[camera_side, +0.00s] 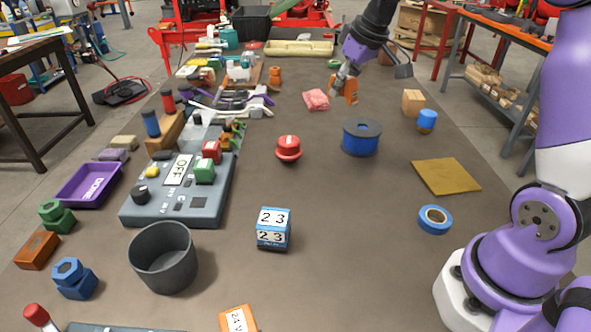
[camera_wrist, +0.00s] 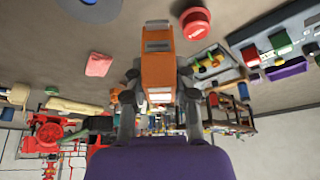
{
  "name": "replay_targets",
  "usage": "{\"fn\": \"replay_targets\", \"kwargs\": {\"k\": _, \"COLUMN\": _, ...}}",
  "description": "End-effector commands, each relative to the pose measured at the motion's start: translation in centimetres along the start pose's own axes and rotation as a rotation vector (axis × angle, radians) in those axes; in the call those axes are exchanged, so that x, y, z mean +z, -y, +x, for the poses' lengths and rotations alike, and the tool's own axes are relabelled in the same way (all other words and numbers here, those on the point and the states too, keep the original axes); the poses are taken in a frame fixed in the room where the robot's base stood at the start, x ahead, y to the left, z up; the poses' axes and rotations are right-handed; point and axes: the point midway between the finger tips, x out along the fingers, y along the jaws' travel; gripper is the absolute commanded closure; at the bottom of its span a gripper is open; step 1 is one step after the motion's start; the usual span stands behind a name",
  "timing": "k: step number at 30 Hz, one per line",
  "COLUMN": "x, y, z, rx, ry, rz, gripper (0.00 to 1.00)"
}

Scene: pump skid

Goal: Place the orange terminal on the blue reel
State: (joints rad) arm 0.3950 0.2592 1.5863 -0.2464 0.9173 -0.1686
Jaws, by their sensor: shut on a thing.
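My gripper (camera_side: 345,80) is at the far part of the table, shut on the orange terminal (camera_side: 351,91). In the wrist view the terminal (camera_wrist: 157,68) stands out between the two fingers (camera_wrist: 158,92), an orange block with grey parts. I cannot tell whether it touches the table. The blue reel (camera_side: 361,140) stands upright on its flat end, nearer the side camera than my gripper, with a dark top and a centre hole. The terminal is apart from it. The reel (camera_wrist: 92,9) is cut by the top edge of the wrist view.
A pink cloth (camera_side: 316,99) lies just left of my gripper. A red knob (camera_side: 288,148) stands left of the reel. A wooden block (camera_side: 413,102) and a blue-topped jar (camera_side: 427,120) stand to its right. The table between gripper and reel is clear.

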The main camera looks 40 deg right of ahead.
Motion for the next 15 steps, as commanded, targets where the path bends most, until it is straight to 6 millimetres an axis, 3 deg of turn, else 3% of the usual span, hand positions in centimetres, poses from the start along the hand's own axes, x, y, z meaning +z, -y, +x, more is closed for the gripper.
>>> {"fn": "replay_targets", "kwargs": {"k": 9, "x": 1.7, "y": -7.8, "z": 4.4, "rx": 0.0, "ry": 0.001, "rz": 0.005, "gripper": 1.0}}
{"fn": "replay_targets", "kwargs": {"k": 15, "x": 2.1, "y": -10.0, "z": 5.7, "rx": -0.001, "ry": -0.001, "rz": -0.002, "gripper": 1.0}}
